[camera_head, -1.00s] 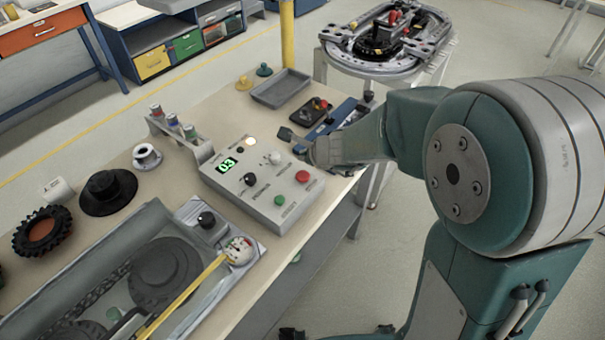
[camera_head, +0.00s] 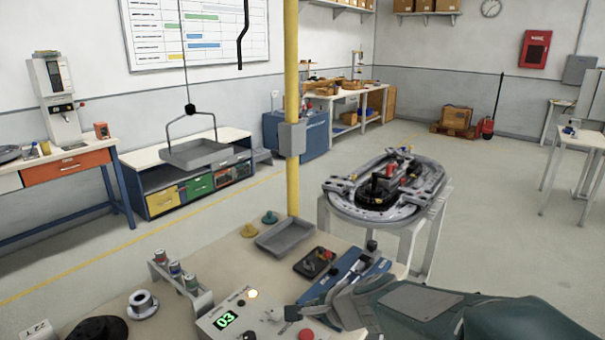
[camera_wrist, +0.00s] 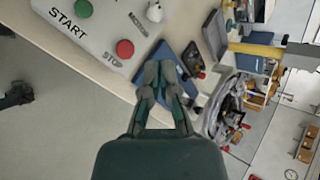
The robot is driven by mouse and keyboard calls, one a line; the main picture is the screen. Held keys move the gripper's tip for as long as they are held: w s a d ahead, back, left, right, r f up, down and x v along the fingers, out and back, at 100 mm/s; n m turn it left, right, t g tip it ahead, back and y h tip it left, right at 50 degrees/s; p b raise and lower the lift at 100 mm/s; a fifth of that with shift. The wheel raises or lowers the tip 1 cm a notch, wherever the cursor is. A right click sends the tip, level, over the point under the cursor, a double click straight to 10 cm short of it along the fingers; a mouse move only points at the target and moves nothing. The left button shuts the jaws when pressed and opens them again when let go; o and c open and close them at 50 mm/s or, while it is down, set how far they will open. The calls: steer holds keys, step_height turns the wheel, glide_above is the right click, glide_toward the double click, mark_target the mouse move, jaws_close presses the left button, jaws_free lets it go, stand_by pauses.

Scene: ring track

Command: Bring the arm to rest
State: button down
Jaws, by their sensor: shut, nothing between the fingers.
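My gripper (camera_wrist: 160,72) shows in the wrist view with its fingers together and nothing between them. Its tips appear over the blue fixture beside the control box (camera_wrist: 95,25). In the head view my arm (camera_head: 430,310) stretches in from the lower right. My gripper (camera_head: 294,312) is at the lower middle, just right of the control box (camera_head: 235,312) with its green 03 display. The red stop button shows in the wrist view (camera_wrist: 125,48).
The bench (camera_head: 225,262) carries a grey tray (camera_head: 284,239), a black pad (camera_head: 314,263), a spool (camera_head: 142,303) and a small rack (camera_head: 178,280). A yellow post (camera_head: 291,80) rises behind it. The ring track (camera_head: 385,188) stands beyond. Open floor (camera_head: 490,240) lies to the right.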

steer(key=s+d+r+n+h, duration=0.2)
steer(key=s+d+n, duration=0.4)
steer(key=s, duration=0.4)
steer(key=s+d+r+n+g+h, duration=0.1)
steer(key=s+d+r+n+h, duration=0.2)
steer(key=s+d+n, duration=0.4)
steer(key=s+h, duration=0.1)
steer(key=s, duration=0.1)
steer(key=shift+s+d+n, duration=0.2)
steer(key=shift+s+n, duration=0.2)
steer(key=shift+r, duration=0.1)
